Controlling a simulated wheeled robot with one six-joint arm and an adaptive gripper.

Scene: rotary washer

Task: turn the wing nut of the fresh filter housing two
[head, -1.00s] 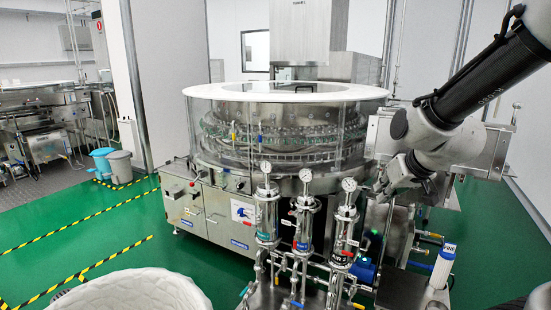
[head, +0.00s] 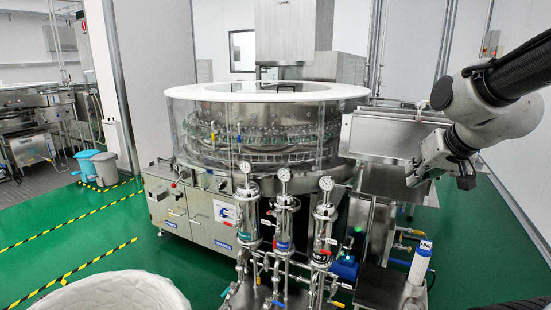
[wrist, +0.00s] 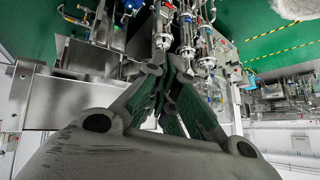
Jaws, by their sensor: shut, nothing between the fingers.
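Three upright steel filter housings stand in a row at the front centre of the head view, each with a round gauge on top: a left one (head: 247,218), a middle one (head: 284,225) and a right one (head: 322,232). Their labels are too small to read surely, so I cannot tell which is fresh housing two. No wing nut can be made out. My gripper (head: 466,180) is right of and above the housings, clear of them, over the floor. In the wrist view my gripper (wrist: 172,68) has its fingers shut and empty, with steel pipework beyond the tips.
The round washer with a white rim (head: 200,94) stands behind the housings. A steel chute (head: 395,140) lies left of my gripper. A white-lined bin (head: 115,293) is at front left. Green floor is open at right.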

